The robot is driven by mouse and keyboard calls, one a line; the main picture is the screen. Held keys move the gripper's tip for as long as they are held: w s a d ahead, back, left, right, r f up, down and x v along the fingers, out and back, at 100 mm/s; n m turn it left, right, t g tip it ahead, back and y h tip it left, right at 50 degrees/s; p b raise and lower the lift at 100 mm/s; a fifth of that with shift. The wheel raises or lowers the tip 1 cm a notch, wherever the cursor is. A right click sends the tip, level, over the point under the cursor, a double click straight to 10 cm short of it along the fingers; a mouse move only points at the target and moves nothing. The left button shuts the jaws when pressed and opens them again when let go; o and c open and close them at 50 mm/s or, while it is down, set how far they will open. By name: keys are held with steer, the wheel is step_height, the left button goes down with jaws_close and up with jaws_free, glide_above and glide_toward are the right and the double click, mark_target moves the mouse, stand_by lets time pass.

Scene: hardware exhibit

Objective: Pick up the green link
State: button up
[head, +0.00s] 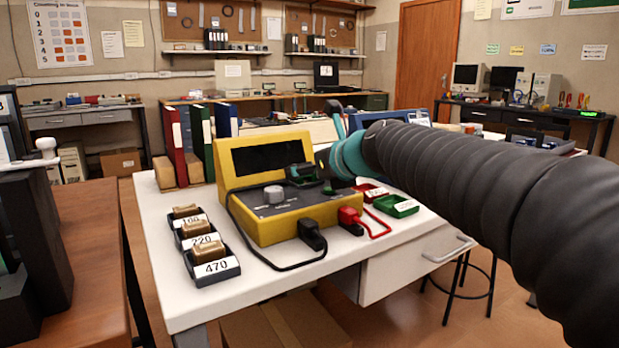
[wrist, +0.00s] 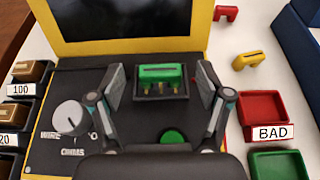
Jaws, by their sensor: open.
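The green link (wrist: 160,72) sits upright in a dark socket block (wrist: 160,98) with brass-coloured contacts, on the black panel of the yellow tester (wrist: 199,30). My gripper (wrist: 162,76) is open, with one finger on each side of the link and a gap to it on both sides. In the head view my gripper (head: 308,172) is over the right part of the yellow tester (head: 232,160), below its dark screen. The link cannot be made out clearly in the head view.
A grey knob (wrist: 70,117) and green button (wrist: 173,138) are on the panel. To the right lie a red link (wrist: 226,13), a yellow link (wrist: 248,60), a red BAD tray (wrist: 262,106) and a green tray (wrist: 280,163). Labelled resistor trays (head: 212,262) stand left.

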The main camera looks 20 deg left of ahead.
steer(key=shift+w+a+f, duration=0.1)
steer(key=shift+w+a, duration=0.15)
steer(key=shift+a, duration=0.05)
steer(key=c, duration=1.1)
